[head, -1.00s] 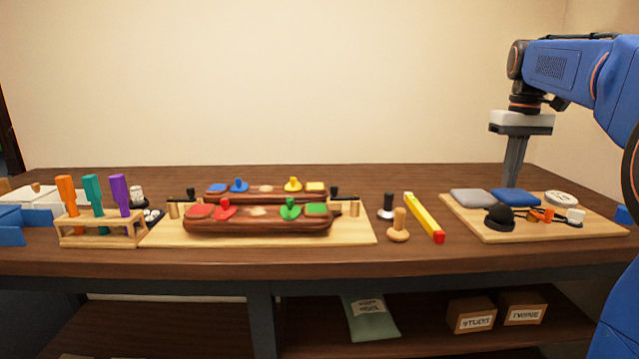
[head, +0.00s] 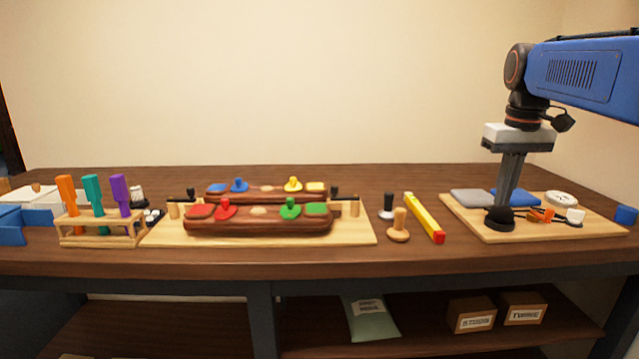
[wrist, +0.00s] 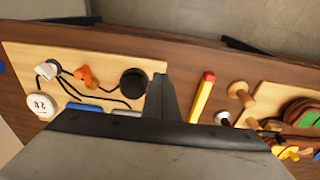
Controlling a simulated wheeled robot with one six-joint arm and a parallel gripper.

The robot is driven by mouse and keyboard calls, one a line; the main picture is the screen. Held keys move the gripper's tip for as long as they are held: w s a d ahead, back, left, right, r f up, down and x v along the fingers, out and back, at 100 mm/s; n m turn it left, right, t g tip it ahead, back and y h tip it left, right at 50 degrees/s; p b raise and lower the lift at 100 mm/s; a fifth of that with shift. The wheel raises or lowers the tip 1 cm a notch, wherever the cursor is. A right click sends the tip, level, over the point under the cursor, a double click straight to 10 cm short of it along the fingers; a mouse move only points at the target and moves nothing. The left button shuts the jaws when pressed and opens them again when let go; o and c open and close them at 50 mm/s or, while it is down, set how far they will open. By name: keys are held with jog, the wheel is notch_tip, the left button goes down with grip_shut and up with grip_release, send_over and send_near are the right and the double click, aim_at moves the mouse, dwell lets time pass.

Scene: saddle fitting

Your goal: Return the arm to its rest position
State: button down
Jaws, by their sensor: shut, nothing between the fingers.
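My blue arm (head: 580,75) reaches in from the right in the head view. My gripper (head: 505,203) hangs down over the right-hand wooden board (head: 610,228), with its fingers together and nothing between them. In the head view its tip overlaps a black round piece (head: 499,222); I cannot tell from there how high above it the tip is. In the wrist view the gripper (wrist: 161,80) points beside the black round piece (wrist: 133,83), and the two appear apart.
The board also bears grey (head: 472,197) and blue (head: 516,196) pads, an orange piece (head: 541,215) and a white dial (head: 561,199). A yellow bar (head: 424,217) lies left of it. Further left are a brown saddle assembly (head: 258,224) and a tool rack (head: 102,232).

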jog(key=s+a+f+t, duration=0.1)
jog(key=s+a+f, duration=0.4)
jog(key=s+f, duration=0.6)
jog(key=s+a+f+t, duration=0.2)
jog(key=s+a+f, duration=0.3)
jog(key=s+f, duration=0.7)
jog(key=shift+s+a+f+t, duration=0.15)
jog(key=shift+s+t, duration=0.1)
jog(key=shift+t, duration=0.05)
jog(key=c, duration=2.5)
grip_release()
